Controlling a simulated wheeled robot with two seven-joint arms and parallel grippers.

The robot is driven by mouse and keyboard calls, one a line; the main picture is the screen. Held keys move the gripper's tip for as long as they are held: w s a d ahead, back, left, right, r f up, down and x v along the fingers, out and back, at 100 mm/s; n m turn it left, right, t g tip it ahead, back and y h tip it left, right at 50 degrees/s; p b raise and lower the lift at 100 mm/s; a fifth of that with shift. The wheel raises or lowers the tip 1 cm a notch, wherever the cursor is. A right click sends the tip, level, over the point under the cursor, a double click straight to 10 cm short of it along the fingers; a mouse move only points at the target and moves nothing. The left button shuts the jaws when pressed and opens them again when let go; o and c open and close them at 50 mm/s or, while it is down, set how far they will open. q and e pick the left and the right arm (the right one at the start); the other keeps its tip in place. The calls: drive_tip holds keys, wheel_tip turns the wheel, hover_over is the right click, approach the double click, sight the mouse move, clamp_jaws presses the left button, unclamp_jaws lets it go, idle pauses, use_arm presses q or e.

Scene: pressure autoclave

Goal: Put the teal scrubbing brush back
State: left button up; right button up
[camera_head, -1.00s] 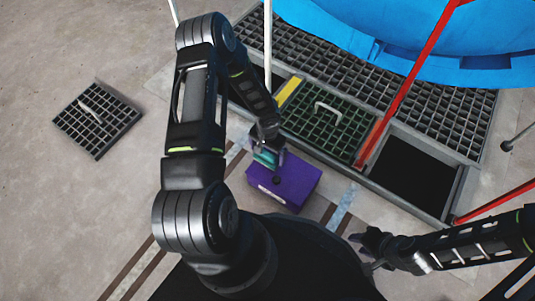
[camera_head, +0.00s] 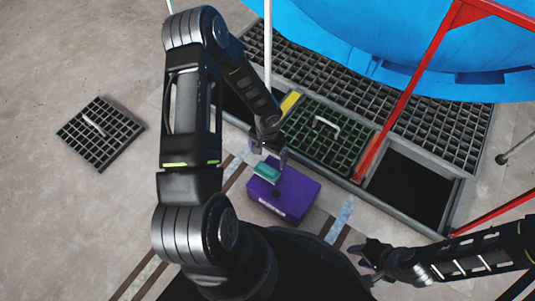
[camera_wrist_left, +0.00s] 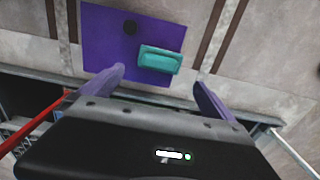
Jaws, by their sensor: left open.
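The teal scrubbing brush (camera_head: 267,172) lies on top of a purple box (camera_head: 290,202), near its upper left edge. In the left wrist view the brush (camera_wrist_left: 159,60) sits on the purple top (camera_wrist_left: 105,50), beside a dark round spot. My left gripper (camera_head: 268,158) is open and empty just beyond the brush. In the left wrist view its two fingers (camera_wrist_left: 160,80) are spread wide, with the brush in front of the gap and apart from them. My right gripper (camera_head: 363,255) is at the lower right, away from the box; its jaws are too small to read.
A green grate panel with a handle (camera_head: 322,135) lies in the floor frame beyond the box. A dark open pit (camera_head: 408,190) is to its right. A loose grate (camera_head: 100,130) lies at left. Red bars (camera_head: 400,95) and a white pole (camera_head: 267,45) stand near the blue vessel (camera_head: 400,35).

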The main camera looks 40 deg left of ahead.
use_arm(q)
drive_tip(key=shift+d, duration=0.15)
drive_tip(key=s+d+h, duration=0.1)
drive_tip(key=s+d, duration=0.3)
drive_tip(key=d, duration=0.3)
drive_tip(key=s+d+r+n+h, duration=0.1)
drive_tip(key=s+d, duration=0.3)
drive_tip(key=d, duration=0.4)
drive_tip(key=s+d+r+n+t+h, duration=0.1)
drive_tip(key=s+d, duration=0.4)
drive_tip(key=d, duration=0.3)
drive_tip(key=shift+h, duration=0.4)
